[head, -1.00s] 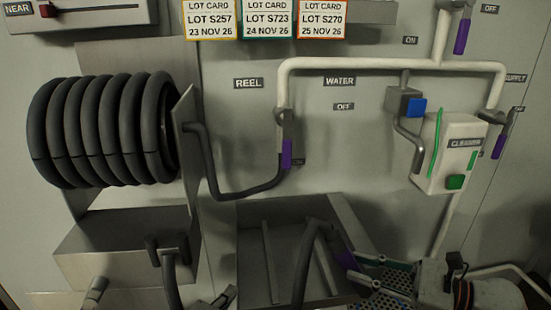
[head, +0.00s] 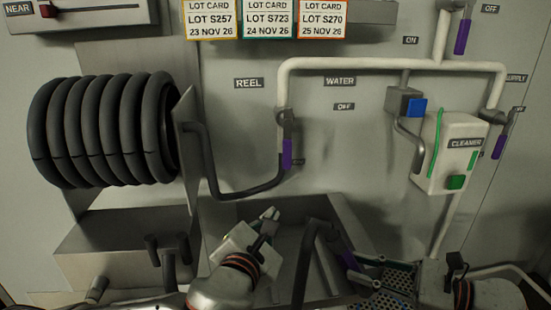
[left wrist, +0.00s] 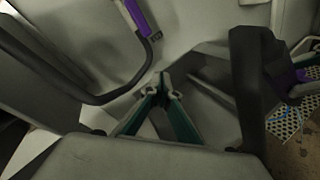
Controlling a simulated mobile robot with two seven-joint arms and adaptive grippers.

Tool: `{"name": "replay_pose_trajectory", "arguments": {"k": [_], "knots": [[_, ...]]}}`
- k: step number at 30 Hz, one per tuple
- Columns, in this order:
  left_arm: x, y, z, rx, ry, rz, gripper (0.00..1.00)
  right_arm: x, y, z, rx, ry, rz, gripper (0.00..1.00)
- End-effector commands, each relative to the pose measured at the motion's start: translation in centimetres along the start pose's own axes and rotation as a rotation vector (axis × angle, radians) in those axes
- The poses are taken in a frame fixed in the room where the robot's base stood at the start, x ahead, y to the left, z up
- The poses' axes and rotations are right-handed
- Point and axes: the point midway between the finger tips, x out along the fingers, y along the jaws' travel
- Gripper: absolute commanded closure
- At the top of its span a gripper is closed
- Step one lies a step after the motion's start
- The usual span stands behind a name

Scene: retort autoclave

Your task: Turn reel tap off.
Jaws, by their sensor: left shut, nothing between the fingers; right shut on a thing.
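The reel tap has a purple lever (head: 287,152) on the white pipe, hanging straight down beside the ON label (head: 298,162). The OFF label (head: 344,106) is up and right of it. The lever also shows at the top of the left wrist view (left wrist: 133,17). My left gripper (head: 272,214) is shut and empty, below the lever and apart from it; its green fingers meet in the left wrist view (left wrist: 162,80). My right gripper (head: 358,272), at the lower right, is shut on a dark bent wand with a purple part (head: 347,262). Its exact grip is partly hidden.
A black hose reel (head: 100,130) is at left, with a dark pipe (head: 225,194) curving to the tap. A metal basin (head: 290,206) lies below. The cleaner box (head: 450,150) and other purple levers (head: 462,37) are at right.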

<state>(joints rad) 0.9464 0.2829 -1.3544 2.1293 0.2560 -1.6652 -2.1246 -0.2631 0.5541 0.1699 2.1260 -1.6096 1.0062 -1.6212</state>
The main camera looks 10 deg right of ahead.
Motion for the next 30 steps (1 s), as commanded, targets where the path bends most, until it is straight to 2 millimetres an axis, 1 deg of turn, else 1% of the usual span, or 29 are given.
{"name": "replay_pose_trajectory", "arguments": {"k": [1,6,9,13,18,22,26,30], "knots": [[0.2,1.0,0.6,0.105,-0.007,0.027,1.0,0.0,0.0,0.1,-0.001,-0.001,-0.001,1.0],[0.6,4.0,1.7,0.452,-0.001,0.118,1.0,0.0,0.0,0.1,-0.001,-0.001,-0.001,1.0],[0.8,5.6,2.2,0.617,0.011,0.166,1.0,0.0,0.0,0.1,-0.001,-0.001,0.0,1.0],[0.8,7.3,2.6,0.77,0.03,0.213,1.0,0.0,0.0,0.1,-0.001,-0.001,0.0,1.0],[1.0,8.3,2.8,0.858,0.045,0.242,1.0,0.0,0.0,0.1,-0.001,-0.001,-0.001,1.0],[2.0,8.7,2.9,0.868,0.047,0.246,1.0,0.0,0.0,0.1,0.0,-0.001,0.0,1.0],[3.9,9.1,3.1,0.867,0.047,0.247,1.0,0.0,0.0,0.1,0.0,-0.001,-0.001,1.0],[6.6,9.8,3.2,0.866,0.047,0.247,1.0,0.0,0.0,0.1,-0.001,-0.001,-0.001,1.0]]}}
